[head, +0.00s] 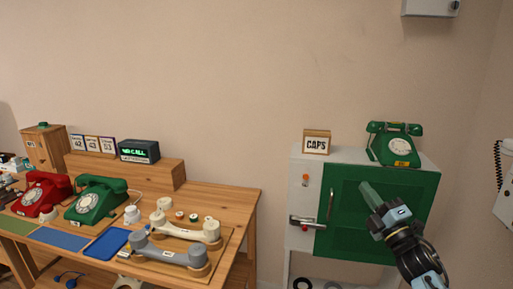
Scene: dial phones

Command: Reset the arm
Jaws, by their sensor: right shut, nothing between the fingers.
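My right gripper (371,196) comes in from the lower right. Its fingers are shut and empty, pointing up and left in front of the green door (346,225) of a white cabinet. I cannot tell whether the fingertips touch the door. My left gripper and arm are not in view.
A green dial phone (393,145) and a CAPS sign (316,142) stand on the cabinet (298,168). The wooden table (226,197) at left holds a red phone (41,194), another green phone (95,199) and loose handsets (167,251). A floor gap separates table and cabinet.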

